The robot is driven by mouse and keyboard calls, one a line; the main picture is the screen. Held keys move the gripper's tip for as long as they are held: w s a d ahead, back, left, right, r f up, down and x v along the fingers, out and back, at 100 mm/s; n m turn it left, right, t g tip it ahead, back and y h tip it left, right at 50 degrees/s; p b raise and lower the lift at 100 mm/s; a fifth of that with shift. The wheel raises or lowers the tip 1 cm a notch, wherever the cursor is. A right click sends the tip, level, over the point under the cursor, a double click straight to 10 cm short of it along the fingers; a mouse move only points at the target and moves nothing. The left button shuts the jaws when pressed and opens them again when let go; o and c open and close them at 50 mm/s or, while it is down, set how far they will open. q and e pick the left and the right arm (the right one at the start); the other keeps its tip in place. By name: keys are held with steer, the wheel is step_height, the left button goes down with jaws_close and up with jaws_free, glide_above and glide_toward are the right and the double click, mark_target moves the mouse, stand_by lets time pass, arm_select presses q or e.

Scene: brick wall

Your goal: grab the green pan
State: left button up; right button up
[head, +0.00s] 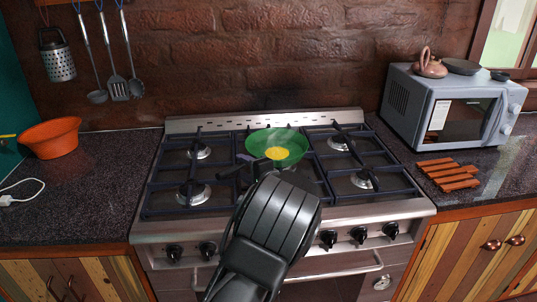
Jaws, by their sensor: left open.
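The green pan (291,140) sits on the middle of the stove, with a round yellow patch (277,153) in it that looks like an egg yolk. My left arm comes up from the bottom of the head view, and its black gripper (248,170) is at the pan's near left side, over the grates. The gripper is open. Its dark fingers overlap the near rim in the picture, and I cannot tell whether they touch it. The pan's handle is not clearly visible. My right gripper is not in view.
The stove (180,225) has black grates around the pan and knobs in front. A microwave (410,119) with a kettle (430,66) on top and a brown slatted trivet (449,174) are at right. An orange bowl (50,139) is at left. Utensils hang on the brick wall.

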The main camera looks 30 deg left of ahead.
arm_select(q)
steer(key=shift+a, duration=0.1)
steer(key=shift+w+a+p, duration=0.15)
steer(key=shift+a+p, duration=0.15)
steer(key=shift+a, duration=0.05)
steer(key=p+x, duration=0.1)
steer(key=x, duration=0.2)
steer(key=shift+a, duration=0.25)
steer(key=shift+w+a+f, duration=0.2)
steer(key=shift+w+a, duration=0.05)
steer(key=shift+a, duration=0.1)
steer(key=shift+c, duration=0.5)
jaws_close()
stand_by(0.5)
steer(key=shift+r, duration=0.1)
